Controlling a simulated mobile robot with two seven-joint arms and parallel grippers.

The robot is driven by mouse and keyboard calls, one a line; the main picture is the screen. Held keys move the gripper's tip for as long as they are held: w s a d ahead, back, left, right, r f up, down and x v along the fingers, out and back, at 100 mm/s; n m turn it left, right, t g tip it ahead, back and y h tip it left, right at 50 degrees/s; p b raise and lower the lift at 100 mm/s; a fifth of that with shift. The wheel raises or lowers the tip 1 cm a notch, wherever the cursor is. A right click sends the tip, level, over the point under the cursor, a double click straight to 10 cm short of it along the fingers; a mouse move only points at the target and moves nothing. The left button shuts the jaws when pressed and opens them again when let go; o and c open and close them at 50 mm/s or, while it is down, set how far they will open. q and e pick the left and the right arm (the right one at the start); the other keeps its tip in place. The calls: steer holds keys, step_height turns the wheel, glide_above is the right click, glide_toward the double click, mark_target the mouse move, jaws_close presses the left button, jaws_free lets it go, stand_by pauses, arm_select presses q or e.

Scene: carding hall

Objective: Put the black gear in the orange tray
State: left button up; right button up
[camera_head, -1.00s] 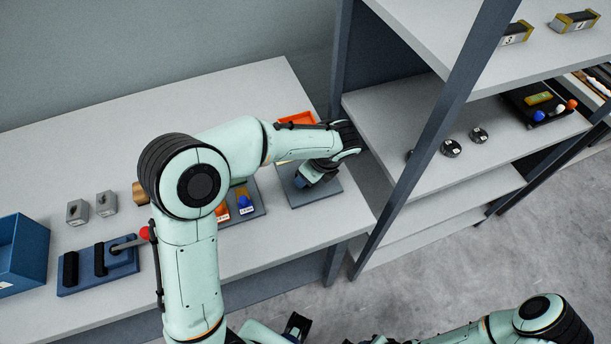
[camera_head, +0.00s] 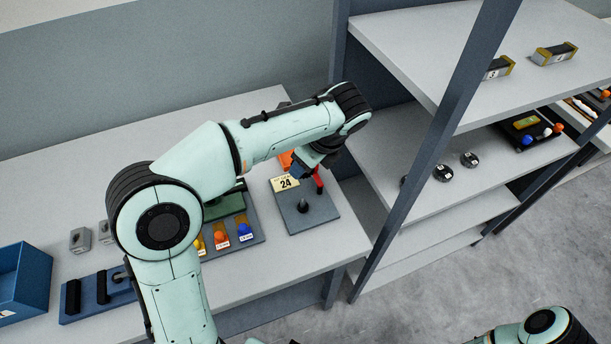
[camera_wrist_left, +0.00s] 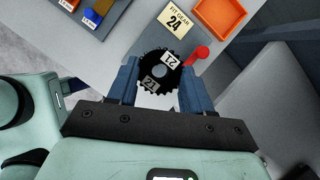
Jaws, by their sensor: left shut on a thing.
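My left gripper (camera_wrist_left: 159,76) is shut on the black gear (camera_wrist_left: 158,64), a toothed disc with white number labels, in the left wrist view. In the head view my left gripper (camera_head: 309,166) is over the back of a grey plate (camera_head: 318,218); I cannot make out the gear there. The orange tray (camera_wrist_left: 237,12) lies just beyond the gear, at the upper right of the wrist view. In the head view the tray (camera_head: 286,161) is partly hidden behind my arm. My right gripper is not in view.
A shelf upright (camera_head: 420,150) stands close on the right, with round dark pieces (camera_head: 444,173) on the shelf behind.

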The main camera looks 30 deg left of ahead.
arm_select(q)
step_height(320, 180, up, 8)
steer(key=p, duration=0.3)
steer(key=shift+f, duration=0.15)
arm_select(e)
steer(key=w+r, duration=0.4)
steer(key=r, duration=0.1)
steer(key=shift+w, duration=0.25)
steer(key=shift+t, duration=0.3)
